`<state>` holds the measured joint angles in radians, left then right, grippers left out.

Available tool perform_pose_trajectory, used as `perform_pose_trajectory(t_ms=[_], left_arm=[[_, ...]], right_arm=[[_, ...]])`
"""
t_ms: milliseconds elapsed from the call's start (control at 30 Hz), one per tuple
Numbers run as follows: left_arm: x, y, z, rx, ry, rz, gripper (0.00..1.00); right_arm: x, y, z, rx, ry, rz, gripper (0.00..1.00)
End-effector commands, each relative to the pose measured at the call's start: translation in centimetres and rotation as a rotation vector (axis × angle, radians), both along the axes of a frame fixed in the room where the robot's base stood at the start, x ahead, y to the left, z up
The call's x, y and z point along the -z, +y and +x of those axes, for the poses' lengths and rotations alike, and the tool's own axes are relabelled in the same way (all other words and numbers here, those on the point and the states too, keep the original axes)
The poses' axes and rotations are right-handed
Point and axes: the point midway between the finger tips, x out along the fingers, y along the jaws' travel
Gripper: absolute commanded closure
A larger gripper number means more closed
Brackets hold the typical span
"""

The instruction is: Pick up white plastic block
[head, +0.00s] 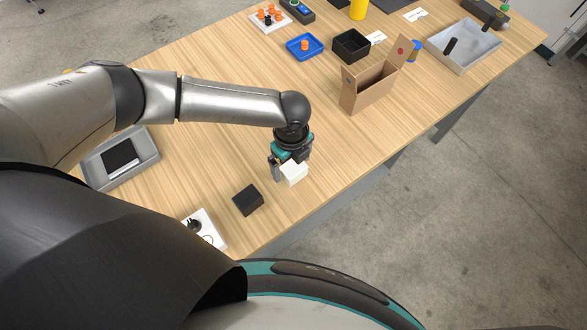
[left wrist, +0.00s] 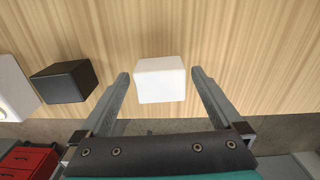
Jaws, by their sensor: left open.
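The white plastic block (head: 293,174) is on the wooden table near its front edge, below my left gripper (head: 284,170) in the head view. In the left wrist view the white block (left wrist: 161,79) lies between the two spread fingers of my left gripper (left wrist: 160,80), with a gap on each side. The left gripper is open and holds nothing. In the head view the gripper partly hides the block. My right gripper is not in view.
A black block (head: 248,200) sits beside the white one. A white plate with a black part (head: 212,238) is near the front edge. An open cardboard box (head: 370,92), a black bin (head: 351,45), a blue tray (head: 304,48) and a grey tray (head: 464,58) stand farther back.

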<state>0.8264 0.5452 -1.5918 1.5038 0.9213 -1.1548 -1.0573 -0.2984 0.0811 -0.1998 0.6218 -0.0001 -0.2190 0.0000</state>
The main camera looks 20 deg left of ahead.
Motion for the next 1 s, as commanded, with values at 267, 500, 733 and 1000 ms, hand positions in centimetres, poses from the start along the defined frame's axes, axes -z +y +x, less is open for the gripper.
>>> perform_pose_trajectory(t_ms=[267,500,733,1000], left_arm=[[1.06,0.01,-0.01,0.001,-0.001,-0.001,0.00],[1.03,0.01,-0.01,0.000,-0.001,-0.001,0.15],[1.02,0.03,-0.01,0.000,-0.001,-0.001,0.41],[1.01,0.03,0.01,0.000,-0.001,-0.001,0.71]], right_arm=[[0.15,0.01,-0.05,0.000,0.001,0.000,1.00],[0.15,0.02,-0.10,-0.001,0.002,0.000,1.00],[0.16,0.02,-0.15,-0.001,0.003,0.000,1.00],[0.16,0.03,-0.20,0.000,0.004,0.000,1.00]])
